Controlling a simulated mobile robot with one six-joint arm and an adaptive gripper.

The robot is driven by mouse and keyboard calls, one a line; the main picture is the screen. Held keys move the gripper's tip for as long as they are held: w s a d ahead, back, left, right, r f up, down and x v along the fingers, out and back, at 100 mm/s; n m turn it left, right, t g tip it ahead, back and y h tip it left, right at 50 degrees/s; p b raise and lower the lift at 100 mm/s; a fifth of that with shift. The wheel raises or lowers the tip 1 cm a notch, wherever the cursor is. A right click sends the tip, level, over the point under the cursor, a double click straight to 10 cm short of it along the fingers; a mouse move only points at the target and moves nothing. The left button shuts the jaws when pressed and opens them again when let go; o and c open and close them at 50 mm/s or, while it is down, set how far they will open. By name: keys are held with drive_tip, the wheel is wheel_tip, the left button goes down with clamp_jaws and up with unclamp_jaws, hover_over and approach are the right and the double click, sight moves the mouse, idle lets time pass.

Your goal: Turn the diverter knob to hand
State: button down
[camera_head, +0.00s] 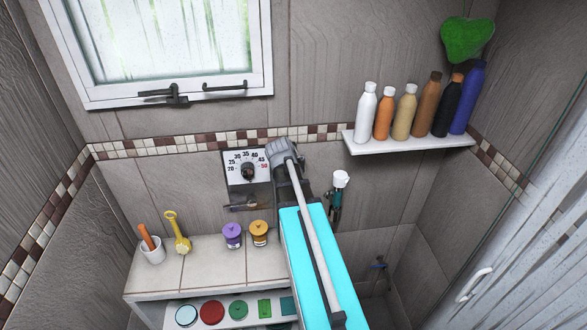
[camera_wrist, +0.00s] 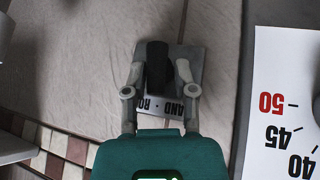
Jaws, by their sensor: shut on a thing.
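The black diverter knob (camera_wrist: 157,58) sits on a small grey plate (camera_wrist: 196,62) on the wall in the wrist view. Part of the plate's lettering shows, with "AND" and "RO" readable. My gripper (camera_wrist: 158,74) has one finger on each side of the knob and is shut on it. The knob stands roughly upright in the wrist picture. In the head view my gripper (camera_head: 284,150) is at the wall, just right of the temperature panel, and it hides the diverter knob and its plate.
The white temperature panel (camera_head: 240,160) with its dark dial is close to the left of my gripper. A hand shower (camera_head: 338,190) hangs to the right. A shelf (camera_head: 410,147) with several bottles is above right. A ledge (camera_head: 200,270) with pots is below left.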

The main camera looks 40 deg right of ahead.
drive_tip(key=h+b, duration=0.1)
drive_tip(key=g+h+b, duration=0.1)
drive_tip(key=shift+w+f+n+h, duration=0.15)
drive_tip(key=shift+n+h, duration=0.25)
drive_tip(key=shift+n+g+h+b, duration=0.3)
drive_tip(key=shift+h+b, duration=0.35)
drive_tip(key=shift+h, duration=0.05)
drive_tip(key=shift+d+r, duration=0.1)
drive_tip(key=shift+r, duration=0.1)
idle(0.7)
